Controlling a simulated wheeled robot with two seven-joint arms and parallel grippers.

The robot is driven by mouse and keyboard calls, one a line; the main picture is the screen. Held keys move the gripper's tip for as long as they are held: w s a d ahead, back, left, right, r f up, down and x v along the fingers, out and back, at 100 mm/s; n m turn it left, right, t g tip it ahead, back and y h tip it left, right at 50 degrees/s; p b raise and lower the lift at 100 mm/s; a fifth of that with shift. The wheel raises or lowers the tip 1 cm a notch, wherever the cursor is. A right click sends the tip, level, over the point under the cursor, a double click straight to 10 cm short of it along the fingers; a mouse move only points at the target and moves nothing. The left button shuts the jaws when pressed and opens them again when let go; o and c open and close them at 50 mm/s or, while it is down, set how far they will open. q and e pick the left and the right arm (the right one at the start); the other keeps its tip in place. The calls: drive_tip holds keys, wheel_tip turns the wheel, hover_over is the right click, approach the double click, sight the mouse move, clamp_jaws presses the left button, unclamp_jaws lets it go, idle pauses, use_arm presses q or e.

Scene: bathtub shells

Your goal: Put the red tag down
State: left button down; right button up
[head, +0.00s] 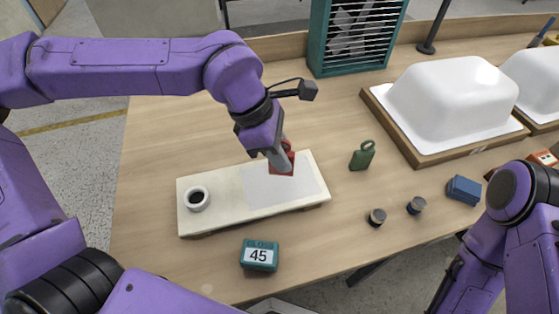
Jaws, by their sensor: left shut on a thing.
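The red tag (284,167) is in my left gripper (281,163), over the grey patch on the right part of a pale board (230,212). The gripper is shut on the tag and hides part of it. I cannot tell whether the tag touches the board. My right arm is at the right edge of the head view, and its gripper does not show.
A white ring cup (196,199) stands on the board's left end. White shells (450,100) and a teal fan (352,35) stand behind.

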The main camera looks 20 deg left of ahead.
use_arm(q)
drive_tip(key=shift+w+a+f, duration=0.15)
drive_tip(key=shift+w+f, duration=0.05)
drive_tip(key=shift+f, duration=0.05)
drive_tip(key=shift+w+a+f, duration=0.1)
drive_tip(key=shift+w+f, duration=0.05)
drive_tip(key=shift+f, duration=0.8)
drive_tip(key=shift+w+a+f, duration=0.1)
drive_tip(key=shift+f, duration=0.85)
drive_tip(key=shift+s+f, duration=0.1)
drive_tip(key=c, duration=1)
unclamp_jaws()
drive_tip(key=shift+r, duration=0.4)
drive_tip(key=p+v, duration=0.1)
drive_tip(key=v, duration=1)
drive_tip(key=shift+a+r, duration=0.2)
